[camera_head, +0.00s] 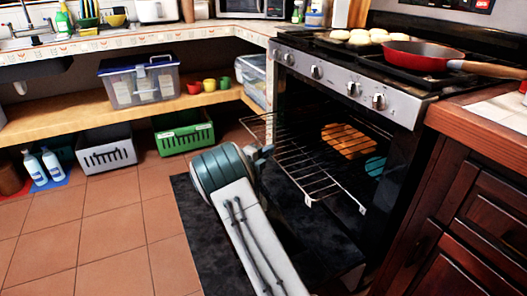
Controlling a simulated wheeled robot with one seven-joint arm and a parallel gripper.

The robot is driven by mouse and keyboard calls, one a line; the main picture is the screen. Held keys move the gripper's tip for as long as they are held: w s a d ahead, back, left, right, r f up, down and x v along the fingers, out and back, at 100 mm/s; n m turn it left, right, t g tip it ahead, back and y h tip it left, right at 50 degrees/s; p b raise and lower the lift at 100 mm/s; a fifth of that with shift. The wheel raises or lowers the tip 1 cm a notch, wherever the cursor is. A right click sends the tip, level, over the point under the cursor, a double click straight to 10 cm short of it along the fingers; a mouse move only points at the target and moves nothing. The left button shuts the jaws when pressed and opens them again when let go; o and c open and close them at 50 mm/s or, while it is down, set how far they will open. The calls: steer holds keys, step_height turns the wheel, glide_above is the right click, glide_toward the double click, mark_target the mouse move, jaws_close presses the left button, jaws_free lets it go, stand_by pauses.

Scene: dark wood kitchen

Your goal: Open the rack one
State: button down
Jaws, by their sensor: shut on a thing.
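The oven (358,245) is open under the stove top, and its dark cavity shows. A wire rack (300,172) sticks out of the oven toward the left. My gripper (268,151) is at the rack's left part, shut on its front edge. The fingertips are small here and partly hidden by my own arm, which reaches up from the bottom of the picture. Inside the oven, an orange-brown slatted thing (348,140) and a teal round thing (375,167) show behind the rack.
A red pan (422,56) and pale round pieces (362,37) sit on the stove top. Dark wood cabinets (465,205) stand close on the right. A green crate (184,135) and a grey crate (106,153) are under the shelf. Tiled floor at left is clear.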

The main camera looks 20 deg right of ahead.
steer(key=shift+a, duration=0.35)
steer(key=c, duration=1.6)
jaws_free()
steer(key=shift+o, duration=0.2)
steer(key=shift+s+a, duration=0.1)
steer(key=shift+a, duration=0.05)
steer(key=p+v, duration=0.3)
steer(key=v, duration=1)
steer(key=shift+a+p, duration=0.25)
steer(key=shift+p, duration=0.15)
steer(key=shift+s, duration=0.15)
